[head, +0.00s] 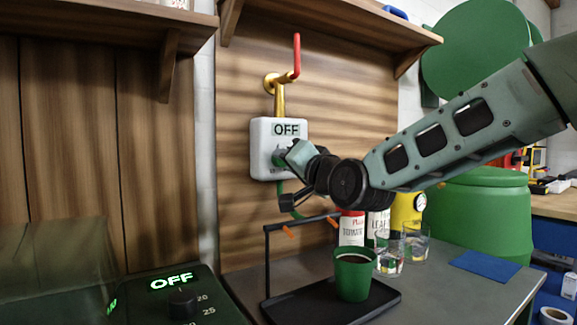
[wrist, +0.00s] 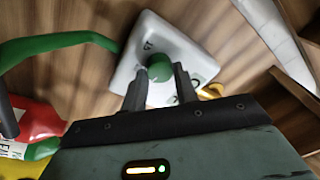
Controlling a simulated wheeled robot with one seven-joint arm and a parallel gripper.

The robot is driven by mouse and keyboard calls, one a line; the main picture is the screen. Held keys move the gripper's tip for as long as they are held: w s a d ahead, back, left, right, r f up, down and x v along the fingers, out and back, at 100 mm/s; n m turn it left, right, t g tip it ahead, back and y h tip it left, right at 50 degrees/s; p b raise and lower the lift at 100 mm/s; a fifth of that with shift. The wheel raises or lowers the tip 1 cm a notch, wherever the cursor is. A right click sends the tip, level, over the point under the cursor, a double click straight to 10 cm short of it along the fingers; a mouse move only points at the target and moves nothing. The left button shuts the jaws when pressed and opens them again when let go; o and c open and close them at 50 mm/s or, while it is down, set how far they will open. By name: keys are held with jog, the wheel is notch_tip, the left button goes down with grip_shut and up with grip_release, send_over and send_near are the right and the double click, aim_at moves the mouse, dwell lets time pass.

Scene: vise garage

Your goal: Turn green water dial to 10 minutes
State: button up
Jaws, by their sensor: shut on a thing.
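The white water timer box (head: 262,135) is mounted on the wooden wall panel, with a display reading OFF. Its green dial (head: 279,157) sits on the front, partly covered by my gripper (head: 285,158). In the wrist view the round green dial (wrist: 160,68) lies between the two dark fingers of my gripper (wrist: 160,85), which are shut on it. The white box (wrist: 185,45) shows behind the dial, tilted in that view. The dial's scale marks are mostly hidden or too small to read.
A yellow pipe with a red lever (head: 297,55) rises above the box, and a green hose (head: 290,205) hangs below. On the counter are a black tray (head: 385,302), a green pot (head: 353,274), glasses (head: 415,243) and bottles. A wooden shelf (head: 340,22) is overhead.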

jog(key=shift+f+m+h+b, duration=0.1)
jog(key=shift+m+h+b, duration=0.35)
jog(key=shift+m, duration=1.6)
jog(key=shift+m+h+b, duration=0.1)
jog(key=shift+m+b, duration=0.6)
jog(key=shift+m, duration=1.65)
jog(key=o, duration=1)
jog(key=shift+s, duration=0.15)
jog(key=p+v, duration=0.1)
jog(key=v, duration=1.6)
jog(key=shift+s+p, duration=0.15)
jog(key=shift+p, duration=0.2)
jog(key=shift+d, duration=0.1)
